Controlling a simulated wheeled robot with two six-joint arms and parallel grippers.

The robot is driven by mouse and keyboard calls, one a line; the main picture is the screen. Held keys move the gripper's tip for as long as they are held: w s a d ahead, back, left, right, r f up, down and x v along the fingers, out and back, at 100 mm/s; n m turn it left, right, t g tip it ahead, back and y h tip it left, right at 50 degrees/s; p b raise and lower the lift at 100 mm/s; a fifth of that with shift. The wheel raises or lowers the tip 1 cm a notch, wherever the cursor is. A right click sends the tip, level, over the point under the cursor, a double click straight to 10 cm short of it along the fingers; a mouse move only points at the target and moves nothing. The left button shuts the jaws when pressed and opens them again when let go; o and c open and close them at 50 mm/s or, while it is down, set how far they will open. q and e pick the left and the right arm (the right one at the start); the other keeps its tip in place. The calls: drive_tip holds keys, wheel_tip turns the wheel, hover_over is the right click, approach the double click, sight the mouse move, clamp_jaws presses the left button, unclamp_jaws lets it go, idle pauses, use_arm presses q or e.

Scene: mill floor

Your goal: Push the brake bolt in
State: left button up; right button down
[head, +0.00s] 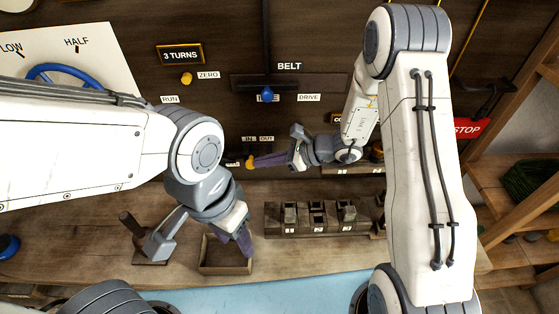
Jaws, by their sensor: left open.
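The brake bolt shows as a small yellow knob (250,162) low on the dark wall panel, just under the IN label (249,139); the OUT label (266,139) is to its right. The rest of the bolt is hard to make out. My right gripper (275,147) is open, with its fingers apart. Its purple finger points left and its tip is at the yellow knob; I cannot tell if they touch. My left gripper (200,243) is open and empty, pointing down over the bench by a small wooden tray (225,270).
A slotted wooden block (318,232) stands on the bench right of the tray, and a dark peg on a base (133,224) to its left. Above are a blue belt knob (267,95) and a yellow knob (187,79). A red STOP sign (467,128) is at right.

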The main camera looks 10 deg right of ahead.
drive_tip(key=b+v, duration=0.1)
drive_tip(key=v, duration=1.3)
drive_tip(key=shift+d+f, duration=0.1)
